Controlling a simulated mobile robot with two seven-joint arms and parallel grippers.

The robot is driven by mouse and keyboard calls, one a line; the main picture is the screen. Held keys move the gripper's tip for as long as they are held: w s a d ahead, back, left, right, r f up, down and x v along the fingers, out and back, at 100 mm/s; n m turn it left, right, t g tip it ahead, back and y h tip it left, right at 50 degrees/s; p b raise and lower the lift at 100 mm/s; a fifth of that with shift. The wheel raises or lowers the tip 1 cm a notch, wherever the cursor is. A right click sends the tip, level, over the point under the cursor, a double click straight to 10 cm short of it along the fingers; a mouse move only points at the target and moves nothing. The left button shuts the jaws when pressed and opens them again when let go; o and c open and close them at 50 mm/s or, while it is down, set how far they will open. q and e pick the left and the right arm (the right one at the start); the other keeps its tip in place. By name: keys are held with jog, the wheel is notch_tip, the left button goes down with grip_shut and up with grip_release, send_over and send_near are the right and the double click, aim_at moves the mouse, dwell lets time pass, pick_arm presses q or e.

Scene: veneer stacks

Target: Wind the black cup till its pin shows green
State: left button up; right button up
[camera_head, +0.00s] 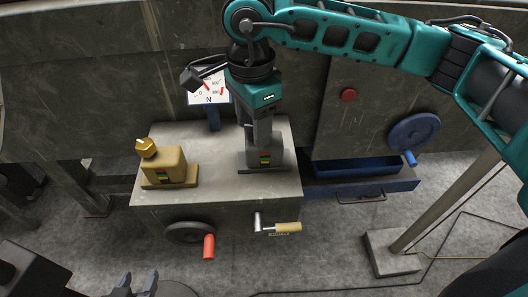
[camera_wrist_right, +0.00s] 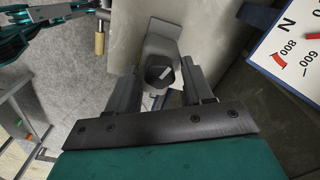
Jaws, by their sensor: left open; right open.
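The black cup (camera_wrist_right: 161,74) sits on top of the grey block (camera_head: 278,157), with a pale mark across it in the right wrist view. The block stands on the bench and its front carries a striped red, yellow and green scale (camera_head: 265,160). I cannot make out the pin's position. My right gripper (camera_head: 262,132) points down over the block, its open fingers on either side of the cup. Whether they touch it I cannot tell. In the head view the gripper hides the cup. My left gripper (camera_head: 134,287) is open and empty at the bottom edge, below the bench.
A brass block with a hex knob (camera_head: 164,166) stands left on the bench (camera_head: 225,190). Below the bench top are a red-handled wheel (camera_head: 190,232) and a crank (camera_head: 284,228). A force dial (camera_head: 207,92) stands behind. A blue tray (camera_head: 356,168) and blue wheel (camera_head: 413,132) are right.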

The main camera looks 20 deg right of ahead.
jog(key=shift+c, duration=0.2)
jog(key=c, duration=0.7)
jog(key=shift+o, duration=0.2)
jog(key=shift+m+b, duration=0.35)
jog(key=shift+m, duration=0.45)
jog(key=o, duration=0.7)
jog(key=shift+m, duration=0.4)
